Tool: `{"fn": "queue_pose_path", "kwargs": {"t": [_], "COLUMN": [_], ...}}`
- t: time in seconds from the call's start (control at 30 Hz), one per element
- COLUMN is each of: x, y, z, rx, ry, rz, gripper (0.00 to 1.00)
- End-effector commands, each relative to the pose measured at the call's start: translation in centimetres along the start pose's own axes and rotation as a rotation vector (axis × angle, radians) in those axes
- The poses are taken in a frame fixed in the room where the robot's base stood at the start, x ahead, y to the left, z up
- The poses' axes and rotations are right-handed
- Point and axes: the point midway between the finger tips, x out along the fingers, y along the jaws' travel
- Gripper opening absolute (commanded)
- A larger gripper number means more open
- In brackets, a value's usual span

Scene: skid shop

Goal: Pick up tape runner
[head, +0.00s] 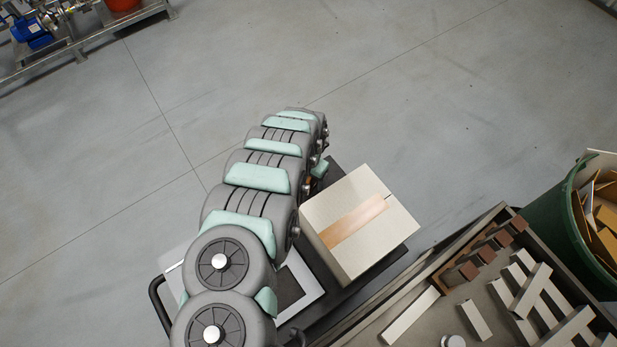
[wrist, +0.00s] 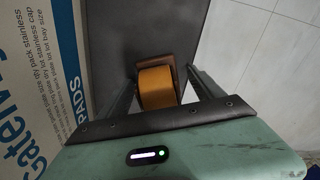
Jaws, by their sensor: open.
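The tape runner (wrist: 156,87), with an orange-yellow roll and a brown body, shows in the middle of the wrist view on a dark grey surface (wrist: 130,25). My gripper (wrist: 163,84) is open, with one finger on each side of the roll. I cannot tell whether either finger touches it. The near part of the tape runner is hidden behind the gripper's front edge. In the head view my arm covers most of this spot, so the tape runner cannot be made out clearly there.
A taped cardboard box (head: 357,222) stands on the dark cart right beside my arm. A white box with blue print (wrist: 40,75) is close on the left in the wrist view. A bench with wooden blocks (head: 470,310) and a green bin (head: 556,222) lie to the right. Open floor surrounds the cart's far side.

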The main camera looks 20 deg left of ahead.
Motion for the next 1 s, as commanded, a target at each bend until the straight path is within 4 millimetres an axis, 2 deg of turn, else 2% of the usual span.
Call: {"fn": "queue_pose_path", "kwargs": {"t": [0.17, 1.0], "x": [-0.02, -0.01], "y": [0.02, 0.05], "z": [0.0, 0.03], "rx": [0.0, 0.001], "ry": [0.0, -0.001], "rz": [0.0, 0.001], "gripper": [0.75, 0.06]}}
